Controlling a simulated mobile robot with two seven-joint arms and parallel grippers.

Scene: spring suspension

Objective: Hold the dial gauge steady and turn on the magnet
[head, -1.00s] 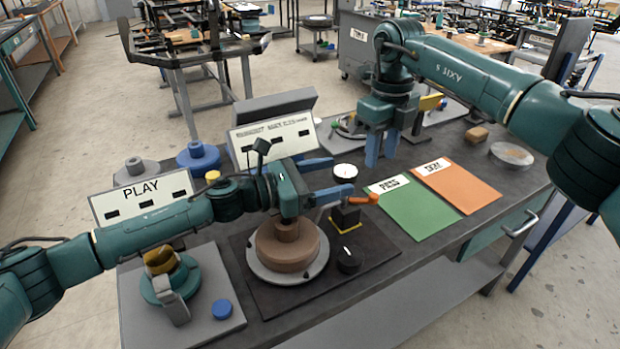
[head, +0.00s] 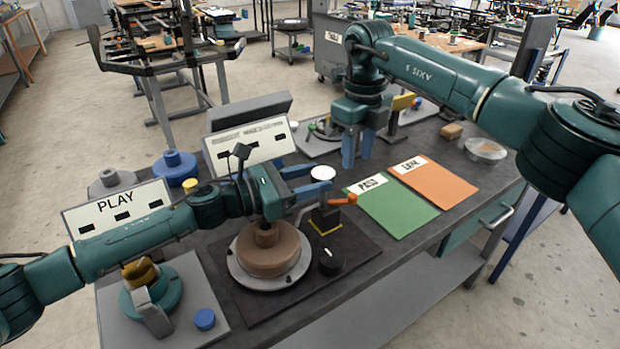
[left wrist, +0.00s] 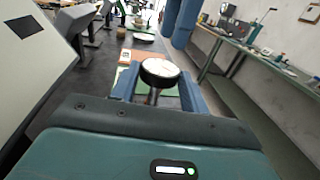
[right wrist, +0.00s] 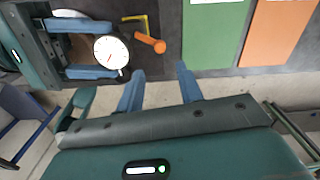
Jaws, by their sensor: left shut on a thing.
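The dial gauge (head: 322,173) has a round white face and a black rim. In the left wrist view the gauge (left wrist: 159,72) sits between the two blue fingers with a stem below it. My left gripper (head: 311,180) is shut on it. The black magnet base (head: 326,218), edged in yellow, stands below the gauge on a dark mat. An orange lever (head: 342,200) sticks out from its top to the right; it also shows in the right wrist view (right wrist: 149,42). My right gripper (head: 358,150) is open and empty, behind and right of the lever, its fingers pointing down.
A brown weight (head: 267,256) on a grey disc stands left of the base. A black knob (head: 331,261) with a white mark is in front. Green (head: 393,209) and orange (head: 440,188) sheets lie to the right. A PLAY sign (head: 116,207) stands at left.

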